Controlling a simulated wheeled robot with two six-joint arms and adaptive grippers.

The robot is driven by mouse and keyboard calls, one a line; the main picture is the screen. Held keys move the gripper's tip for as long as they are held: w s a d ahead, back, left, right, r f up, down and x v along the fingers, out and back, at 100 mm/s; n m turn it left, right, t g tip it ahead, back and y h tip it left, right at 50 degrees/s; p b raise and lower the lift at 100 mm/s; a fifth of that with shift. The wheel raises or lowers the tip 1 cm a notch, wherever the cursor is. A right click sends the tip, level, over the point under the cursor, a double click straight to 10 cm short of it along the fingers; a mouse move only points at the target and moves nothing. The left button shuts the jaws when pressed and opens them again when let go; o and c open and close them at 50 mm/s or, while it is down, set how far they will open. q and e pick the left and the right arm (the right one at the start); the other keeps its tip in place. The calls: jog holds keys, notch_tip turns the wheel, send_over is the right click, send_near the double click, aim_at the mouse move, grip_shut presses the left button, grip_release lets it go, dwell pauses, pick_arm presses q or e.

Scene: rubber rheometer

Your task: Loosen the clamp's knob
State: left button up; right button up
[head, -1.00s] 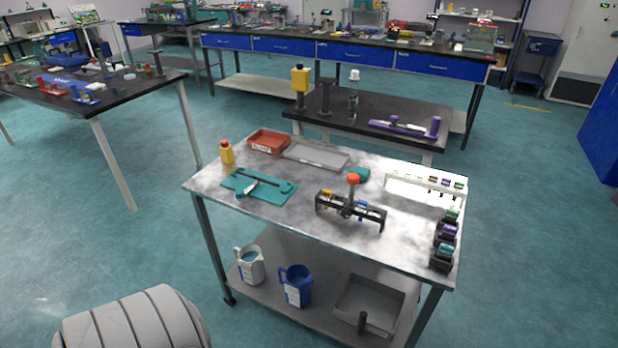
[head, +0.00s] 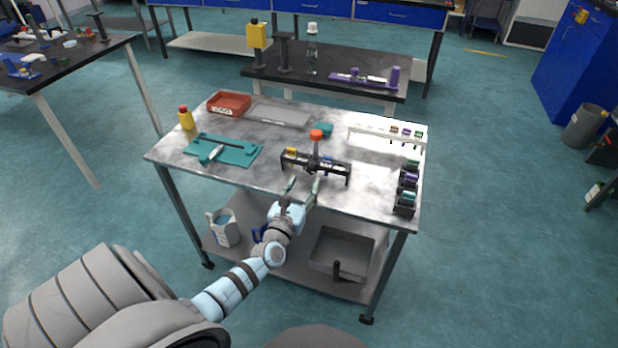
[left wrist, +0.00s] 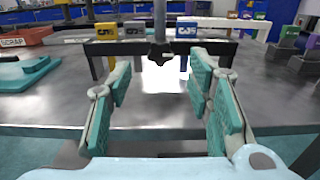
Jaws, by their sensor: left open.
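The clamp is a black frame (head: 335,173) standing on the metal cart top, with a yellow block (head: 291,152) and a blue block in it. An upright post with an orange top (head: 316,134) rises from its middle. A dark star-shaped knob (left wrist: 160,53) shows on its near side in the left wrist view, at the foot of the post. My left gripper (head: 303,186) is open and empty over the cart's near edge, in front of the clamp. In the left wrist view its fingers (left wrist: 160,80) stand either side of the knob's line, short of it. My right gripper is not in view.
The cart top (head: 225,178) also holds a teal fixture (head: 238,152), a red bin (head: 229,102), a grey tray (head: 279,115), a yellow bottle (head: 186,118), a white rack (head: 362,133) and several dark blocks at right.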

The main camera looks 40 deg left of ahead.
aim_at(311, 172)
pick_arm(q)
jog(key=b+x, duration=0.1)
jog(key=x, duration=0.2)
jog(key=shift+w+f, duration=0.2)
jog(key=shift+w, duration=0.2)
jog(key=shift+w+a+r, duration=0.1)
jog(key=shift+w+a, duration=0.15)
jog(key=shift+w, duration=0.25)
grip_shut()
